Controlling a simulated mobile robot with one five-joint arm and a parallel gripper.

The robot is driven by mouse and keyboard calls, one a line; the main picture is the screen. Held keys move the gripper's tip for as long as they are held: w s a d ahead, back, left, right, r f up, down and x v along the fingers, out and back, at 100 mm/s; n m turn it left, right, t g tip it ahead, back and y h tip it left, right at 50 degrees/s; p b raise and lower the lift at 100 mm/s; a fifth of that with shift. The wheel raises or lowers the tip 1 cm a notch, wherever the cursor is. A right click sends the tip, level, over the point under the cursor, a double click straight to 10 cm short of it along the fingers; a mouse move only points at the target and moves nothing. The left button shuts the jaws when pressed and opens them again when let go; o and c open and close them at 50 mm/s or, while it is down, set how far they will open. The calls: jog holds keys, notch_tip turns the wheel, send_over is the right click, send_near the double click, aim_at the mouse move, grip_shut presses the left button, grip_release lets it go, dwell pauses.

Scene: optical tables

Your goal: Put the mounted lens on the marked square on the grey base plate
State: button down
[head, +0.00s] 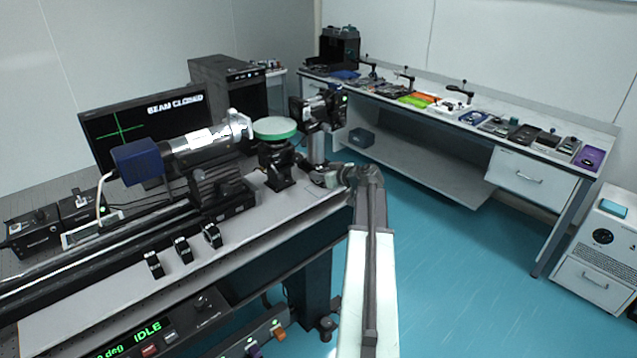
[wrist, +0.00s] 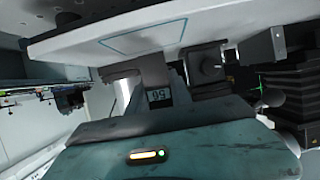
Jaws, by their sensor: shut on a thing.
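My gripper (head: 326,177) is at the right end of the optical table in the head view, low over the grey base plate (head: 255,222). In the wrist view it is shut on a dark piece with a small number label (wrist: 158,95), which looks like the mounted lens. Its lens face cannot be made out, and my gripper hides it in the head view. I cannot tell whether the piece touches the plate.
Three small black mounts (head: 183,249) stand in a row on the plate's front part. A green-rimmed round disc (head: 275,128) on a black stand and a silver-and-blue tube (head: 185,150) stand behind. A monitor (head: 140,125) is at the back. A side bench (head: 440,115) is beyond clear floor.

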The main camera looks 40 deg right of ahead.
jog(key=shift+s+d+f+b, duration=0.1)
jog(key=shift+s+f+b, duration=0.15)
jog(key=shift+f, duration=0.35)
jog(key=shift+s+d+f+b, duration=0.1)
jog(key=shift+f+b, duration=0.1)
jog(key=shift+f, duration=0.35)
jog(key=shift+a+r, duration=0.1)
jog(key=shift+r, duration=0.15)
jog(key=shift+f, duration=0.15)
jog(key=c, duration=1.2)
grip_release()
jog(key=shift+o, duration=0.2)
jog(key=shift+r+p, duration=0.3)
jog(key=shift+p, duration=0.1)
jog(key=p+v, duration=0.4)
jog(key=v, duration=0.8)
jog(key=shift+f, duration=0.2)
